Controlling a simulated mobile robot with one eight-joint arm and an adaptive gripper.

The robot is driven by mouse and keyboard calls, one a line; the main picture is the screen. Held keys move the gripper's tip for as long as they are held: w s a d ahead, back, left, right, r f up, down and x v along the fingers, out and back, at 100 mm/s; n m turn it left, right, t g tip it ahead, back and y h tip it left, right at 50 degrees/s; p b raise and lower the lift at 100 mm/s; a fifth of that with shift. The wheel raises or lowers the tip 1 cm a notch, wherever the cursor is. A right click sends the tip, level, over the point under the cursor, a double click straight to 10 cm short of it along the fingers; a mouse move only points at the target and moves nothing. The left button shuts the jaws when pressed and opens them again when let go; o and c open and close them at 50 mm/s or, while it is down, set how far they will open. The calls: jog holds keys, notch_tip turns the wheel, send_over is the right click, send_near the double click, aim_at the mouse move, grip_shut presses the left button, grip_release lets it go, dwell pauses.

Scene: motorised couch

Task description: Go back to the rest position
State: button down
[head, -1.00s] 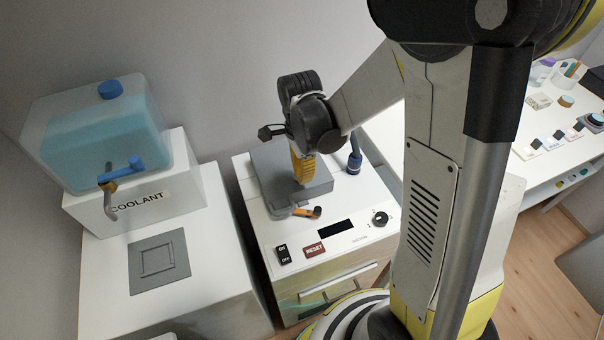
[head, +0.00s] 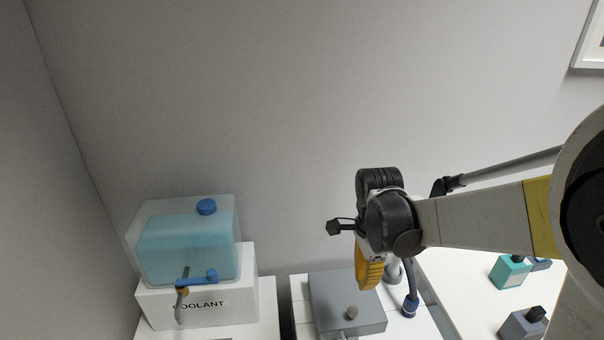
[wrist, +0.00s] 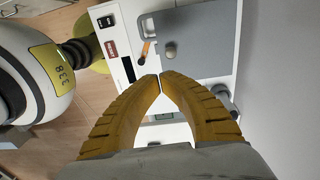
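My gripper (head: 367,285) hangs in the head view in front of the grey lidded box, over its right back part. In the wrist view its two yellow ribbed fingers (wrist: 160,80) meet at the tips, with nothing held between them. The grey lid (wrist: 193,42) with its round knob lies below the fingertips in the wrist view. The fingers look apart from the lid.
A coolant tank (head: 190,245) with a blue cap and tap stands on a white block at left. A blue-based hose (head: 410,305) rises right of the grey box. Teal (head: 511,272) and grey (head: 523,323) containers stand on the right table.

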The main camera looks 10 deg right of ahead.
jog(key=s+a+r+n+t+b, duration=0.1)
jog(key=s+r+n+t, duration=0.6)
jog(key=n, duration=1)
jog(key=shift+s+a+r+n+t+b, duration=0.3)
jog(key=shift+s+r+n+b, duration=0.15)
jog(key=shift+s, duration=1.1)
